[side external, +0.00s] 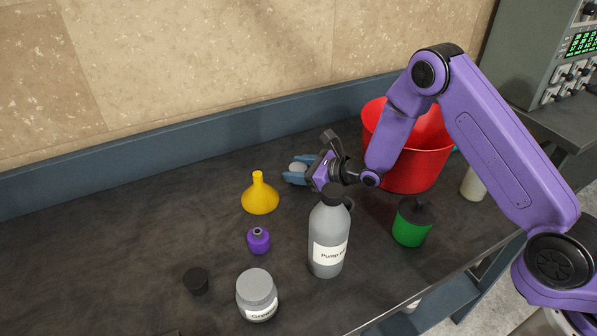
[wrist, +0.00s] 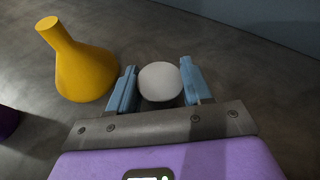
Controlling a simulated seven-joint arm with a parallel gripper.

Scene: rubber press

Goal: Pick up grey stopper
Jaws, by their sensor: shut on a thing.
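The grey stopper (wrist: 160,82) is a small, rounded, light grey piece between the two blue fingers of my gripper (wrist: 159,88) in the wrist view. In the side external view the stopper (side external: 298,168) shows between the fingertips of my gripper (side external: 296,174), behind the grey bottle and right of the yellow funnel. My gripper is shut on it. I cannot tell whether the stopper touches the bench or is slightly above it.
A yellow funnel (side external: 260,196) stands close left of my gripper. A grey labelled bottle (side external: 326,240), purple bottle (side external: 258,242), grease jar (side external: 257,292), black cap (side external: 196,281) and green container (side external: 410,232) stand nearer. A red bucket (side external: 420,150) is right. The bench's left side is clear.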

